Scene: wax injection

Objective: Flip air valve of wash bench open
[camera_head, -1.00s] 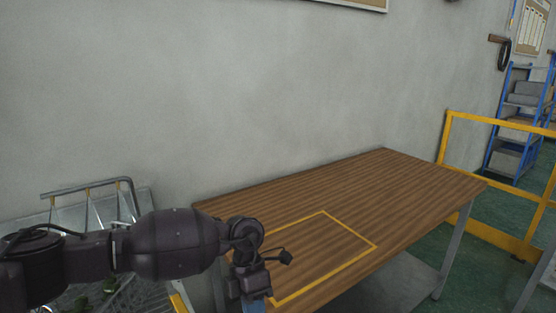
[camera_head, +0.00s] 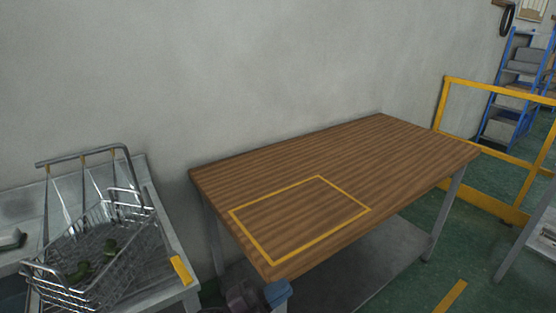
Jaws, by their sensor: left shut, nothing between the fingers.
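The wash bench (camera_head: 166,232) is a grey metal bench at the lower left, against the wall. A bent pipe rail (camera_head: 85,155) with several thin tubes stands along its back. A wire basket (camera_head: 128,252) with small dark green pieces sits on it. I cannot make out the air valve for certain. My left gripper (camera_head: 272,296) shows only in part at the bottom edge, dark with a blue part, below the wooden table's front left corner. It is shut and empty, to the right of the bench and apart from it. My right gripper is out of view.
A wooden table (camera_head: 400,152) with a yellow outlined rectangle fills the middle; its top is bare. A yellow strip (camera_head: 180,269) lies on the bench's right edge. A yellow railing (camera_head: 500,93) and blue shelves (camera_head: 512,85) stand at the right.

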